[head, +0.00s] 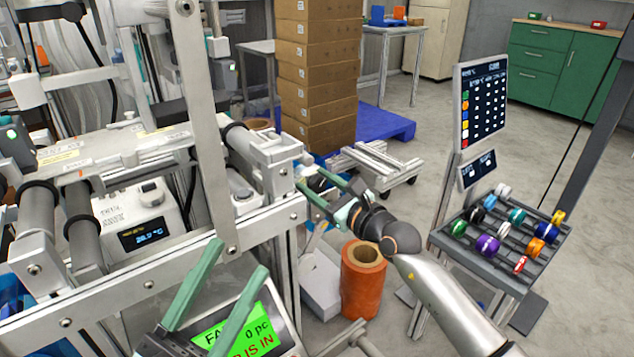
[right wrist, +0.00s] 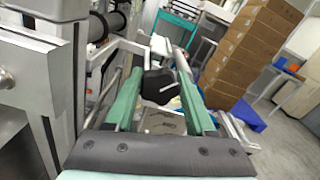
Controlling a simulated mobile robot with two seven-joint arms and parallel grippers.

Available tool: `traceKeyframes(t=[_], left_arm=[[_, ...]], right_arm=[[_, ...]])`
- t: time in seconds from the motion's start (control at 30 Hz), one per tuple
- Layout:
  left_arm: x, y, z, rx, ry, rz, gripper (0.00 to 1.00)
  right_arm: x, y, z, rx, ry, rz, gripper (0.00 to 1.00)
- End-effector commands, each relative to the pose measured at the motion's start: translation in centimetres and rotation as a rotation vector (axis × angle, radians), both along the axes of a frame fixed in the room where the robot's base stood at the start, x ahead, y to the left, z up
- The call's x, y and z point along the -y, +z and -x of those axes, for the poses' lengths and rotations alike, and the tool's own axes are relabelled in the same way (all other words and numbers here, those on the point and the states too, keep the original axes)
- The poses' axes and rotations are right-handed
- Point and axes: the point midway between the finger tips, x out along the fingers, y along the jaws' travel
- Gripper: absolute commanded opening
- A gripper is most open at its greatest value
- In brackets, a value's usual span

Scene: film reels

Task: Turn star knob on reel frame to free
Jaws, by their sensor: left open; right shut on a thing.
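The reel frame (head: 262,150) is a grey metal machine on the left of the head view. My right gripper (head: 306,178) is at the frame's right end, its green fingers pointing at it. My left gripper (head: 240,257) is open and empty at the bottom, in front of the frame.
A display with a green screen (head: 243,318) is behind my left gripper. An orange roll (head: 363,280) stands on the floor below my right arm. A rack of coloured spools (head: 505,230) is to the right. Cardboard boxes (head: 318,75) are stacked behind. The floor between is partly clear.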

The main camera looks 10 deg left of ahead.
Motion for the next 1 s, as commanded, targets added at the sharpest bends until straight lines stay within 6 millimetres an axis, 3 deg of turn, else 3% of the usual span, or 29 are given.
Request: traceKeyframes(t=[0.03, 0.27, 0.67, 1.0], left_arm=[[0.0, 0.0, 0.0, 0.000, 0.000, 0.000, 0.50], [0.0, 0.0, 0.0, 0.000, 0.001, -0.001, 0.50], [0.0, 0.6, 0.0, 0.001, 0.004, -0.001, 0.50], [-0.3, 3.4, 0.1, 0.029, 0.031, -0.016, 0.50]], right_arm=[[0.0, -0.1, 0.0, -0.001, 0.000, 0.000, 0.58], [0.0, 0.0, 0.0, -0.002, 0.000, -0.002, 0.84], [0.6, 0.1, 0.5, -0.004, 0.000, -0.003, 0.85], [4.7, 0.2, 4.6, -0.004, -0.002, 0.000, 0.85]])
